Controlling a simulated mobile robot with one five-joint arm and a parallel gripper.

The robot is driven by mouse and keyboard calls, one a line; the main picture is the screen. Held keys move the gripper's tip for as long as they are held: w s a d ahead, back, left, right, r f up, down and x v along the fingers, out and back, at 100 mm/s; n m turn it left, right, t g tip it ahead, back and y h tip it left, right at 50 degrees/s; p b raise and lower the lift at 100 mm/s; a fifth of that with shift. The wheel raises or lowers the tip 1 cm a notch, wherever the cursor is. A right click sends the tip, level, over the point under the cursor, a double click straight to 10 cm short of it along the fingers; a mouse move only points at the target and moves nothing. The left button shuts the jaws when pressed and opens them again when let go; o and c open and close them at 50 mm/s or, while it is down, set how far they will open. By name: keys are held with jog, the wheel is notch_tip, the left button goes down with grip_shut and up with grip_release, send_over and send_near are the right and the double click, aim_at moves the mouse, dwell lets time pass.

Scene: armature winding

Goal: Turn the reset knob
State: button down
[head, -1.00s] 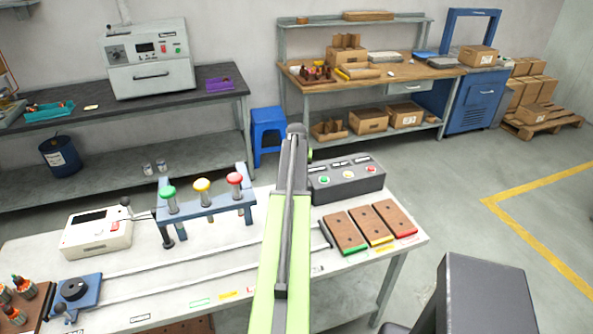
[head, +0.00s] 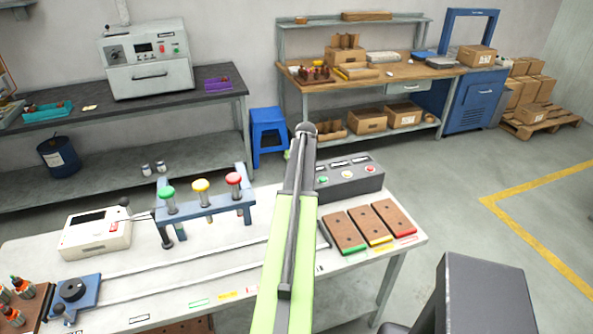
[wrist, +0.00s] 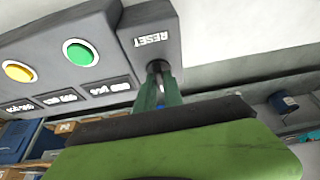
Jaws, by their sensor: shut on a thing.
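The grey control box (head: 355,185) stands at the back of the white bench in the head view, with coloured buttons on its top. In the wrist view the box (wrist: 125,25) shows upside down, with a RESET label. The dark reset knob (wrist: 157,67) is below that label, partly hidden by the fingers. My gripper (wrist: 161,84) is at the knob, its green fingers shut on it. In the head view my arm hides the knob and the gripper.
A blue rack (head: 205,208) with green, yellow and red plungers stands left of my arm. Brown blocks (head: 368,226) lie to the right of it on the white bench (head: 225,265). A white meter (head: 95,235) sits at the bench's left.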

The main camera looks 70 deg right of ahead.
jog(key=shift+w, duration=0.1)
jog(key=c, duration=1.5)
grip_release()
jog(key=shift+o, duration=0.2)
jog(key=p+v, duration=1.6)
jog(key=v, duration=0.1)
jog(key=shift+r, duration=0.2)
